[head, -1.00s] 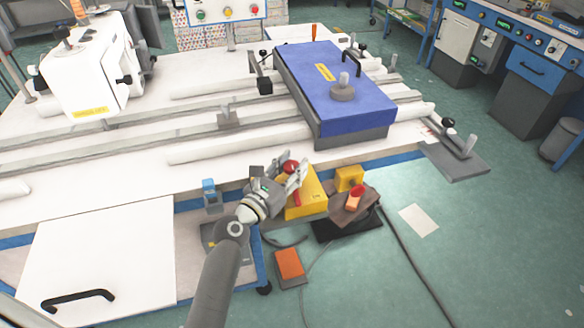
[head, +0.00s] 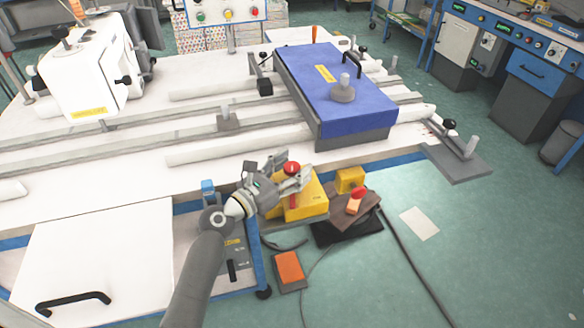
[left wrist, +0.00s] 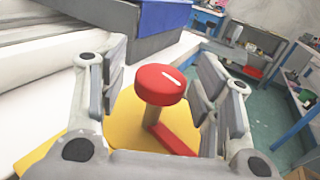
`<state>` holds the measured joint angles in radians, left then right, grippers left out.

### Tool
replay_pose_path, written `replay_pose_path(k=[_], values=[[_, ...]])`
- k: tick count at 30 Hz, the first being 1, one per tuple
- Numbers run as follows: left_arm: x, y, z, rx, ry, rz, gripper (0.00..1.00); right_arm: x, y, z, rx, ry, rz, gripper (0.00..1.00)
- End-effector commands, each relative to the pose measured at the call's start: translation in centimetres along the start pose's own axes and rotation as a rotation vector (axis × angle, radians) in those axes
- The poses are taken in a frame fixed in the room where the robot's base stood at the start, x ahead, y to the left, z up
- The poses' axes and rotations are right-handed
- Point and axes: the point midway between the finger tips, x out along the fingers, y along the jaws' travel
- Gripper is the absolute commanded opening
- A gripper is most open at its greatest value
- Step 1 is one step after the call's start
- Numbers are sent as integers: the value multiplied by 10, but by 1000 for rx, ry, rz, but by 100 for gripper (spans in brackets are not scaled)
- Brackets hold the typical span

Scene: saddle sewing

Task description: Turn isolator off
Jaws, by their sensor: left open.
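The isolator is a yellow box (head: 312,203) at the front edge of the white table, with a red round knob (head: 292,168) on a stem. In the left wrist view the red knob (left wrist: 162,84) has a white line on its top, and a red bar (left wrist: 172,140) lies at the foot of its stem on the yellow surface (left wrist: 125,118). My left gripper (head: 290,170) is open, with a finger on each side of the knob. In the left wrist view the gap between the fingers (left wrist: 160,90) shows space on both sides of the knob. My right gripper is not in view.
A blue-topped block (head: 335,95) stands on the white table (head: 100,165) behind the isolator. A smaller yellow box (head: 350,180) and a dark pedal with a red-orange top (head: 356,200) are to the right. An orange pedal (head: 289,266) lies on the floor.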

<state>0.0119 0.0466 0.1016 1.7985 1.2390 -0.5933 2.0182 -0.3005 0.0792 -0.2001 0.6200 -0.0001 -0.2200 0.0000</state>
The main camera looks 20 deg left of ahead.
Motion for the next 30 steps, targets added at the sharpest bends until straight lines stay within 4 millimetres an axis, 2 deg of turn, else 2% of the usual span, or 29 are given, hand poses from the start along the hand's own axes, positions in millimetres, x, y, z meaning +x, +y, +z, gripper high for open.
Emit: replay_pose_path(k=[5, 8, 21, 25, 30], values=[[-2, 0, 0, 0, 0, 0, 58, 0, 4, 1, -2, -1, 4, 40], [-12, 0, -1, 0, 2, 1, 58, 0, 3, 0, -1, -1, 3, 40], [-97, 0, -1, 0, 4, 0, 58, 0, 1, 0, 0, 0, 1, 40], [-112, 0, -1, 0, 2, 0, 58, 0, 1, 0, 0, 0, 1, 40], [-120, 0, 0, 0, 0, 0, 58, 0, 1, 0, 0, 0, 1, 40]])
